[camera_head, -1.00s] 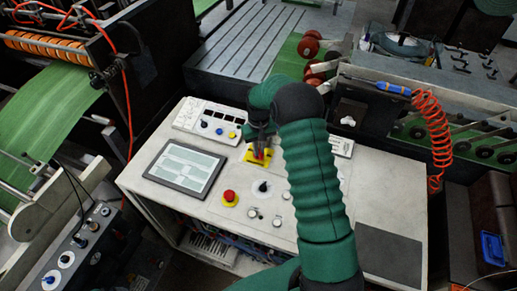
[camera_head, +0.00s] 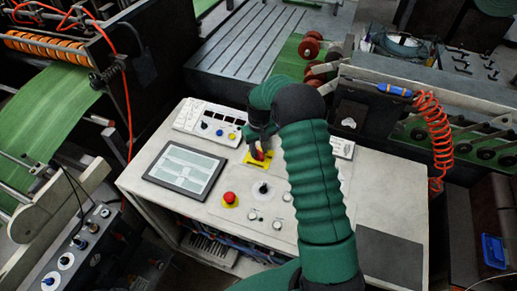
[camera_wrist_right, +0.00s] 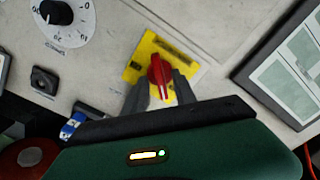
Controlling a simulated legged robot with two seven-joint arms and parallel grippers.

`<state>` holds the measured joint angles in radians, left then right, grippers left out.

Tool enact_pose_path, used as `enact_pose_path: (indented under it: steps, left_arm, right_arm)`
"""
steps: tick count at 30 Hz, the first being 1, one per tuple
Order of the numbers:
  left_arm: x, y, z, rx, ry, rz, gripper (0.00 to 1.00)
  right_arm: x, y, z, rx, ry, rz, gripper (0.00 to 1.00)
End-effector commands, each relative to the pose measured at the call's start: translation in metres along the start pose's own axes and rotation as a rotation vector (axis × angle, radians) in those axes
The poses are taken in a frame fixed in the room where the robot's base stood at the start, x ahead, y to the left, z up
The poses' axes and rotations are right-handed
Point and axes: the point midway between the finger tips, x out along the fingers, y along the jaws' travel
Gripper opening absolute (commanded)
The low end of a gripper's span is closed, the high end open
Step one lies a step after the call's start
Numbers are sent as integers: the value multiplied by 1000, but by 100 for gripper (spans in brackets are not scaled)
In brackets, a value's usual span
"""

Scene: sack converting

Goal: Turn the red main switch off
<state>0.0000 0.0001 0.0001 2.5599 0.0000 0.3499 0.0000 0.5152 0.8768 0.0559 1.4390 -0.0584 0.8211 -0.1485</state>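The red main switch (camera_wrist_right: 160,76) is a red rotary handle on a yellow plate (camera_wrist_right: 138,66), on the light grey console top. In the head view the switch (camera_head: 258,155) is partly covered by my right gripper (camera_head: 261,146). In the right wrist view the two grey fingers of this gripper (camera_wrist_right: 161,88) stand apart, one on each side of the red handle. The handle lies between them, close to the fingertips; firm contact on both sides cannot be made out. My left gripper is not in view.
A touchscreen (camera_head: 186,167) lies left of the switch. A button panel (camera_head: 211,122) is behind.

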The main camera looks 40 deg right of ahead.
Motion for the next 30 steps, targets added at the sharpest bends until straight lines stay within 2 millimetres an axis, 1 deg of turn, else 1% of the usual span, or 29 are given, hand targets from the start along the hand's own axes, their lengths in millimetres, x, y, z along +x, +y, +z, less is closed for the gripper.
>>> enact_pose_path:
  steps: [5, 8, 11, 18, 21, 25, 27, 30]
  left_arm:
    - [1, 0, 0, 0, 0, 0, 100]
    - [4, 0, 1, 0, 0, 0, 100]
    - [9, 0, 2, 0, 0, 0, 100]
    - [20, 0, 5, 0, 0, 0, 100]
    - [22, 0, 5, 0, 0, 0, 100]
    - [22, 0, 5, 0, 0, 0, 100]
    - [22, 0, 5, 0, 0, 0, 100]
    - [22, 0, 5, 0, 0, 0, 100]
  right_arm:
    - [-2, 0, 1, 1, -1, 0, 33]
    - [-13, 0, 0, 1, 1, 0, 33]
    - [-36, 0, -1, 1, 3, 0, 33]
    - [-107, 1, -3, 0, 3, 1, 33]
    - [-133, 1, -3, 0, 2, 0, 33]
    - [-156, 1, -4, 0, -1, -1, 33]
    - [-162, 1, -4, 0, -2, -2, 33]
    - [-166, 1, -3, 0, -3, -2, 33]
